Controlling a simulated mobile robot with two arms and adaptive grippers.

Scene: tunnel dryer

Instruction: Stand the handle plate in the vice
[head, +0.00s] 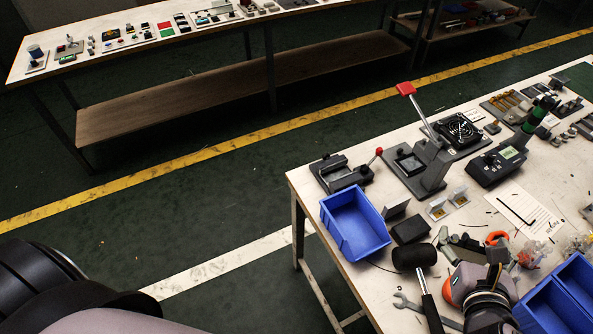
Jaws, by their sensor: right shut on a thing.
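The vice (340,173) is a low dark grey block with a red-knobbed lever. My right gripper (466,246) is low over that bench, right of the black mallet and well to the right of and nearer than the vice. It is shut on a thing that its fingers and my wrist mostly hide. I cannot tell whether this is the handle plate, and I cannot pick the plate out elsewhere. My left gripper is out of view.
A blue bin (354,222), a dark block (410,229) and a black mallet (415,257) lie between my right gripper and the vice. A lever press (428,160) stands right of the vice. Another blue bin (548,308) is at lower right. A wrench (407,301) lies near the front.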

